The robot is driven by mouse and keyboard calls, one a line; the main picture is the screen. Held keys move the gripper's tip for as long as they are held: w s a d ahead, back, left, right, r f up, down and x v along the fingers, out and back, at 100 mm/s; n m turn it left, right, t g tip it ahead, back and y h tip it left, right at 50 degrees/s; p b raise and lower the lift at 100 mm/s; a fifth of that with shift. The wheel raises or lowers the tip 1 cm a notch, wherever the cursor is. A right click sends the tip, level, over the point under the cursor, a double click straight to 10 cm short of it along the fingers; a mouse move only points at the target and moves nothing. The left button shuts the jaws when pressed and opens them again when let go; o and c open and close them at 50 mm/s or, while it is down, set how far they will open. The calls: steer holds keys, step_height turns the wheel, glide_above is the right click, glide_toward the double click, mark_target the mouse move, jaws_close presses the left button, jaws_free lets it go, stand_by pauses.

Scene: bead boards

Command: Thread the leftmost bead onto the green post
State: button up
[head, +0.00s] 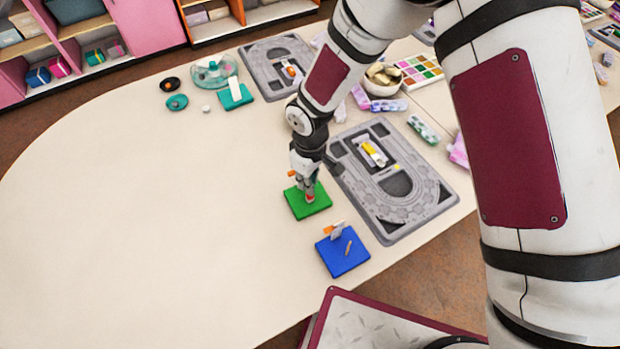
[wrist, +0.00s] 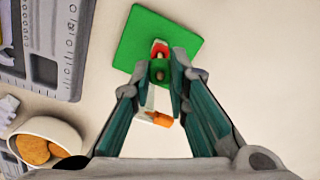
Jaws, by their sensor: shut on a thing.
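The green board (head: 300,209) lies on the table; it also fills the top of the wrist view (wrist: 135,45). My gripper (head: 308,190) points down over it. In the wrist view my gripper (wrist: 160,68) is shut at the tips on a small red bead (wrist: 159,46), low over the board. A tan post end (wrist: 160,76) shows between the fingers. The fingers hide much of the post, so I cannot tell whether the bead is around it or just above it. A white upright piece with an orange end (wrist: 158,119) stands beside the fingers.
A blue board (head: 343,262) with its own tan post lies in front. A grey bead tray (head: 420,205) lies to the right, with yellow pieces inside. A teal board (head: 235,103) and another grey tray (head: 262,80) lie behind. The table's left side is clear.

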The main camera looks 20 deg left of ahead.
steer(key=o, duration=0.7)
steer(key=shift+o, duration=0.2)
steer(key=shift+r, duration=0.1)
step_height(320, 180, up, 12)
stand_by(0.5)
